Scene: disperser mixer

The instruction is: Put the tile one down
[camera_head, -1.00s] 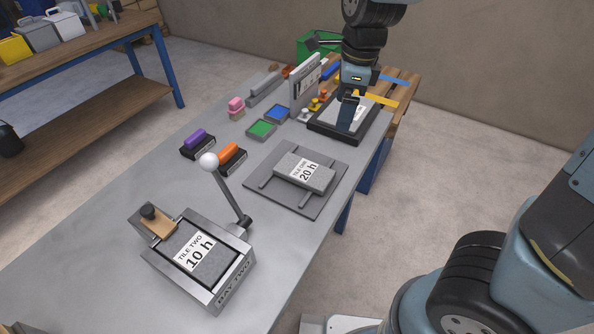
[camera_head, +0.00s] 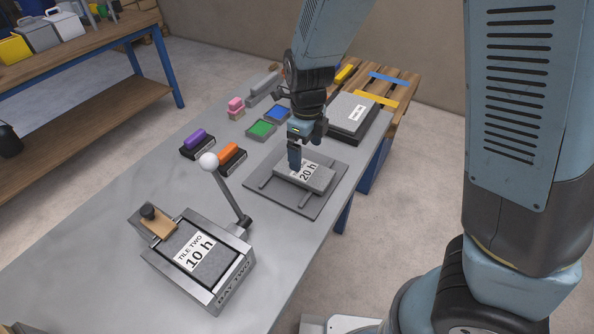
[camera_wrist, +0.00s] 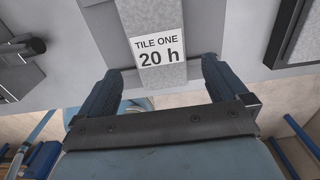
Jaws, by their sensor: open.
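Tile one (camera_head: 314,179), a grey slab with a white label reading "TILE ONE 20 h", lies on a flat grey plate with two rails (camera_head: 276,196) on the table. It also shows in the wrist view (camera_wrist: 150,20), running between my fingertips' sides. My gripper (camera_head: 297,155) is at the tile's far side in the head view and hides part of its label. In the wrist view its two fingers (camera_wrist: 158,72) are spread apart, one to each side of the tile's line, with a gap to it. I cannot tell its exact height above the tile.
Tile two (camera_head: 197,252) sits in a metal bay with a lever (camera_head: 228,190) at the front left. Orange (camera_head: 229,152) and purple (camera_head: 195,138) handled blocks, and green and blue trays, stand behind. A black-framed grey slab (camera_head: 350,112) lies at the far right corner.

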